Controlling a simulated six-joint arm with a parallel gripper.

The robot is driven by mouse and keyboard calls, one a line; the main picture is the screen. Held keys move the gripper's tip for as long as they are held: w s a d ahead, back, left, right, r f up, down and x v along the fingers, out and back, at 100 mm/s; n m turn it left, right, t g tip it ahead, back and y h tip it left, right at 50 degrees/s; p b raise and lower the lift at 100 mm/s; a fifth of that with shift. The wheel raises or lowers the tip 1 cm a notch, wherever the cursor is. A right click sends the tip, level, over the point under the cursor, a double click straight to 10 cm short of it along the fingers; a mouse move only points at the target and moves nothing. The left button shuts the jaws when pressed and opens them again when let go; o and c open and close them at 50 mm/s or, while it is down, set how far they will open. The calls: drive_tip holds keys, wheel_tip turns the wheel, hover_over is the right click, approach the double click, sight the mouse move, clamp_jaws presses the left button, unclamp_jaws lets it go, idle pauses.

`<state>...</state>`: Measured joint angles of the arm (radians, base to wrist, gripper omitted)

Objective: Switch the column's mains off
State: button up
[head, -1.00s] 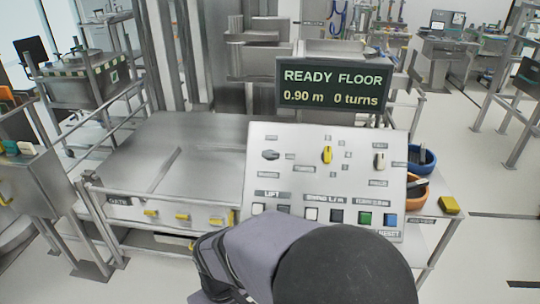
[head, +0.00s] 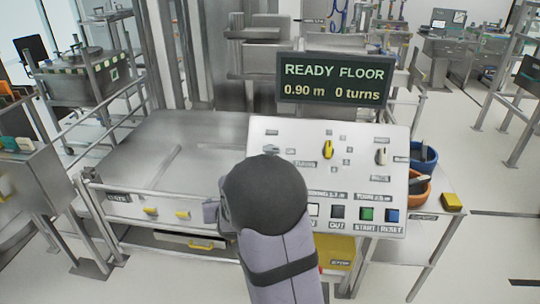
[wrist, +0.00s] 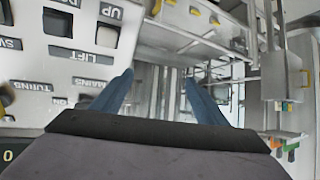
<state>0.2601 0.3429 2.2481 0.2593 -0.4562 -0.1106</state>
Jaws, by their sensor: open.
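The sloped control panel (head: 300,175) stands right of the steel platform. The mains knob itself is not clear there. My gripper (wrist: 158,80) is open and empty, its blue fingers apart. The left finger is beside the MAINS label; contact cannot be told.
The display (head: 333,82) reads READY FLOOR, 0.90 m, 0 turns. The panel also has a yellow knob (head: 328,149), a white knob (head: 381,156) and a row of buttons.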

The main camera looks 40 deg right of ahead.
drive_tip(key=w+d+r+m+t+h, duration=0.2)
drive_tip(key=d+h, duration=0.2)
drive_tip(key=d, duration=0.4)
drive_tip(key=m+h, duration=0.2)
drive_tip(key=h, duration=0.2)
approach(271, 149)
drive_tip(key=x, duration=0.2)
drive_tip(key=shift+f+p+x, duration=0.2)
drive_tip(key=shift+p+x, duration=0.55)
drive_tip(key=shift+x, duration=1.5)
drive_tip(key=shift+p+x, duration=0.4)
drive_tip(key=shift+x, duration=0.8)
drive_tip(key=c, duration=1.1)
